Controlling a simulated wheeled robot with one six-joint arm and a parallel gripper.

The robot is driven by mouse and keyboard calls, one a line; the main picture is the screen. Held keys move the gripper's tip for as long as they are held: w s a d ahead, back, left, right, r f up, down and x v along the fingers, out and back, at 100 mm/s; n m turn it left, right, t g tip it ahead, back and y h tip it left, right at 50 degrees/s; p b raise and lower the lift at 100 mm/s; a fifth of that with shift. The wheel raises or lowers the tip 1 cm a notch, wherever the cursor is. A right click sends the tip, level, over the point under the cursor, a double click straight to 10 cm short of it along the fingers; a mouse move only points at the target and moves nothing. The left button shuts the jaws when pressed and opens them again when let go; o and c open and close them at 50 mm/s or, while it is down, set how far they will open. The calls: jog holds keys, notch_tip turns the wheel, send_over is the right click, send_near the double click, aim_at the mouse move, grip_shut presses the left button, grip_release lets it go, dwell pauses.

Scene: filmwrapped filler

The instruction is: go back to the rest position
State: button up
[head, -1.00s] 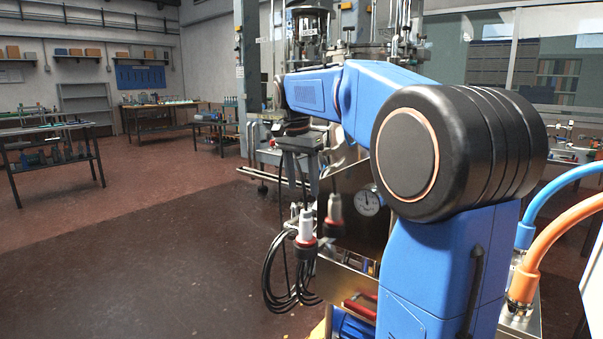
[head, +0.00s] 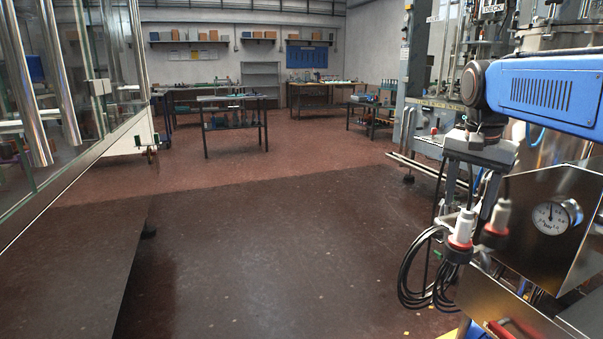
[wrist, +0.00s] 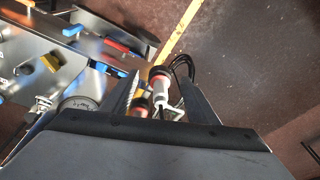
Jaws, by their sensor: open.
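My gripper (head: 466,195) hangs at the right of the head view, below the end of my blue arm, pointing down. Its two dark fingers stand apart. In the wrist view the open fingers (wrist: 160,98) show on either side of a white plug-like part with a red band (wrist: 160,82). The same part shows in the head view (head: 461,229), just below the fingers. I see nothing held, and I cannot tell whether the fingers touch it.
A second red-banded part (head: 496,218), looped black cables (head: 418,275) and a steel box with a gauge (head: 550,217) crowd around the gripper. A glass-panelled cabinet (head: 90,110) stands at the left. Workbenches (head: 233,105) line the back. The middle floor (head: 280,250) is clear.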

jog(key=s+a+f+n+t, duration=0.1)
jog(key=s+a+f+n, duration=0.1)
jog(key=s+f, duration=0.4)
jog(key=s+a+f+n+t, duration=0.1)
jog(key=s+a+f+n, duration=0.2)
jog(key=s+f, duration=0.4)
jog(key=s+a+f+n+t+y, duration=0.1)
jog(key=s+a+f+n, duration=0.2)
jog(key=s+f, duration=0.4)
jog(key=shift+s+a+n, duration=0.15)
jog(key=shift+s+n, duration=0.2)
jog(key=shift+n, duration=0.55)
